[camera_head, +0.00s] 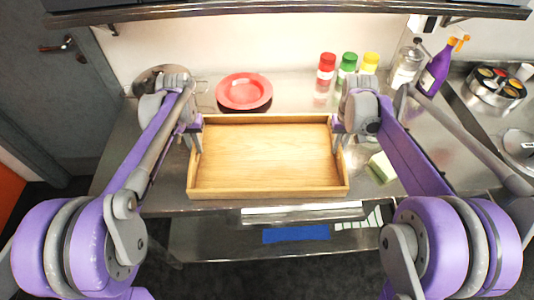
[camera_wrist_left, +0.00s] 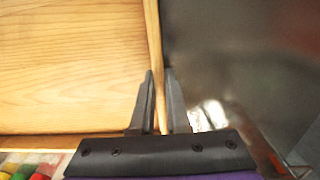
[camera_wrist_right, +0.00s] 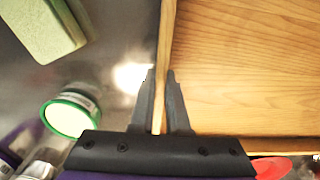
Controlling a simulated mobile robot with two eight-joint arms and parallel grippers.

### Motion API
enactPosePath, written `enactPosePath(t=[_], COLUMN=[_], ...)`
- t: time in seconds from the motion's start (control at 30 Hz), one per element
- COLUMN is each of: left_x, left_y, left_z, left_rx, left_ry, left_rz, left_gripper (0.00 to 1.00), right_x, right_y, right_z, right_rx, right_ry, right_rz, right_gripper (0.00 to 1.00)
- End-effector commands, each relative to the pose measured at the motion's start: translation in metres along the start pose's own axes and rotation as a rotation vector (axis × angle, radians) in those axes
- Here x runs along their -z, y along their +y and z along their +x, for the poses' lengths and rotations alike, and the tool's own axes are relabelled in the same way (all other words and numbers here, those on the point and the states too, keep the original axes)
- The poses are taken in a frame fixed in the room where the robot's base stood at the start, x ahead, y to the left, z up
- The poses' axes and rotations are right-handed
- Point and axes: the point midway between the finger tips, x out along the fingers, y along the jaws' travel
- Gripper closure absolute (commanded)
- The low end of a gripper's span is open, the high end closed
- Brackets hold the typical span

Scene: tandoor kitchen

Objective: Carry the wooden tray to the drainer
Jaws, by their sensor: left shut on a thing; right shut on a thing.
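The wooden tray (camera_head: 265,192) is a shallow, empty, rectangular tray in the middle of the head view, over the steel counter. My left gripper (camera_head: 197,142) is shut on its left side wall; in the left wrist view the fingers (camera_wrist_left: 158,100) stand on both sides of the wall. My right gripper (camera_head: 338,140) is shut on its right side wall; the right wrist view shows the fingers (camera_wrist_right: 161,98) around that wall. The tray looks about level. I cannot tell whether it touches the counter. I cannot make out a drainer.
A red plate (camera_head: 244,91) lies behind the tray. Red (camera_head: 326,70), green (camera_head: 346,68) and yellow (camera_head: 369,64) capped jars stand at the back. A purple spray bottle (camera_head: 438,68) is at the back right. A pale green block (camera_head: 382,167) lies just right of the tray.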

Motion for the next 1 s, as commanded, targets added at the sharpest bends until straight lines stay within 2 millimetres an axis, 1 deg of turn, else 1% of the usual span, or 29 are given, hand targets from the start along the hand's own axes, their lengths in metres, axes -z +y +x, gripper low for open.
enactPosePath(t=[0.17, 0.33, 0.47, 0.7, 0.8, 0.9, 1.0], left_x=[0.0, 0.003, 0.009, 0.025, 0.031, 0.035, 0.035], left_y=[0.0, 0.0, 0.0, 0.001, 0.001, 0.001, 0.001], left_z=[-0.002, -0.012, -0.029, -0.072, -0.086, -0.093, -0.093], left_rx=[0.0, 0.0, 0.0, -0.001, -0.001, -0.001, -0.001], left_ry=[0.001, 0.007, 0.017, 0.05, 0.063, 0.069, 0.07], left_rz=[0.0, 0.0, 0.0, 0.0, 0.0, 0.0, 0.0], left_gripper=[1.0, 1.0, 1.0, 1.0, 1.0, 1.0, 1.0], right_x=[0.0, 0.003, 0.009, 0.025, 0.032, 0.035, 0.035], right_y=[0.0, 0.0, 0.0, 0.001, 0.001, 0.001, 0.001], right_z=[-0.002, -0.012, -0.029, -0.072, -0.086, -0.093, -0.093], right_rx=[0.0, 0.0, 0.0, -0.001, -0.001, -0.001, -0.001], right_ry=[0.001, 0.007, 0.017, 0.05, 0.063, 0.069, 0.07], right_rz=[0.0, 0.0, 0.0, 0.0, 0.0, 0.0, 0.0], right_gripper=[1.0, 1.0, 1.0, 1.0, 1.0, 1.0, 1.0])
